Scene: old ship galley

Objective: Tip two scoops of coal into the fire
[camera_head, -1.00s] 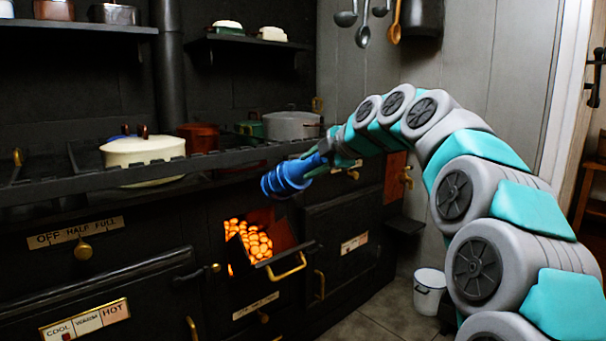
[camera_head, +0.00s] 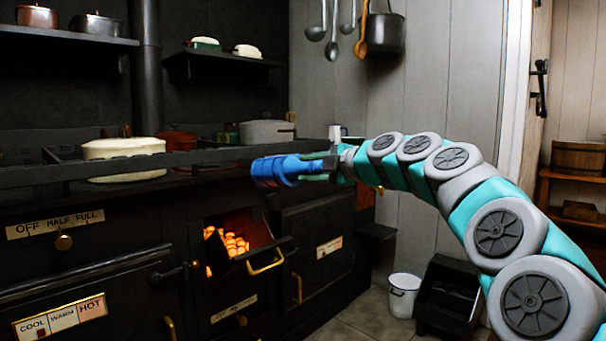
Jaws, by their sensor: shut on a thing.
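The fire (camera_head: 237,244) glows orange inside the stove's open fire door (camera_head: 265,257), which is tilted outward and has a brass handle. My gripper (camera_head: 328,165) is shut on a blue ribbed cylindrical scoop (camera_head: 280,171). The scoop lies about level, pointing left, above and slightly right of the fire opening, at about hob height. Its inside is hidden, so I cannot tell whether it holds coal. A black open bin (camera_head: 450,296) stands on the floor at the right; its contents are too dark to make out.
A white bucket (camera_head: 404,294) stands on the floor beside the bin. The hob rail (camera_head: 205,158) runs behind the scoop, with a cream pot (camera_head: 124,150) and grey pot (camera_head: 267,132) there. Ladles and a pot (camera_head: 385,33) hang above.

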